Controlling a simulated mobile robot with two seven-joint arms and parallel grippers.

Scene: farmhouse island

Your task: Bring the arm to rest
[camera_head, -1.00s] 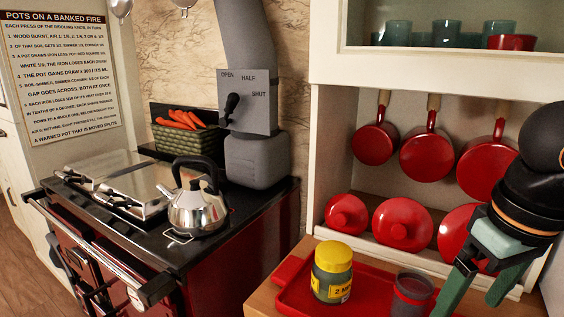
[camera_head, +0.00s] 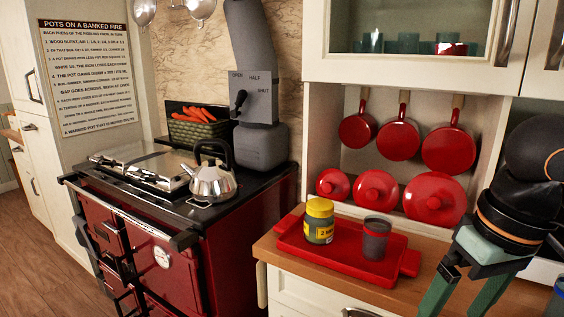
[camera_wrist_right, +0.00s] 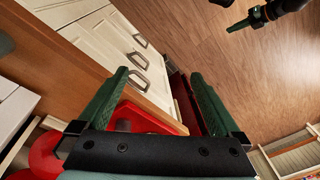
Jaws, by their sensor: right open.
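My right gripper (camera_head: 455,306) comes in at the lower right of the head view, with two green fingers spread apart and nothing between them. It points down in front of the wooden counter, to the right of the red tray. In the right wrist view my right gripper (camera_wrist_right: 160,76) also shows open and empty, with drawer fronts and floor beyond it. Another dark gripper with a green finger, apparently my left (camera_wrist_right: 248,20), shows at the top right of that view. Its jaw state is unclear.
A red tray (camera_head: 291,248) on the counter (camera_head: 268,243) holds a yellow-lidded jar (camera_head: 319,222) and a dark cup (camera_head: 375,240). Red pans hang behind, with red lids below. A kettle (camera_head: 211,184) stands on the red range (camera_head: 232,232). Open floor lies at left.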

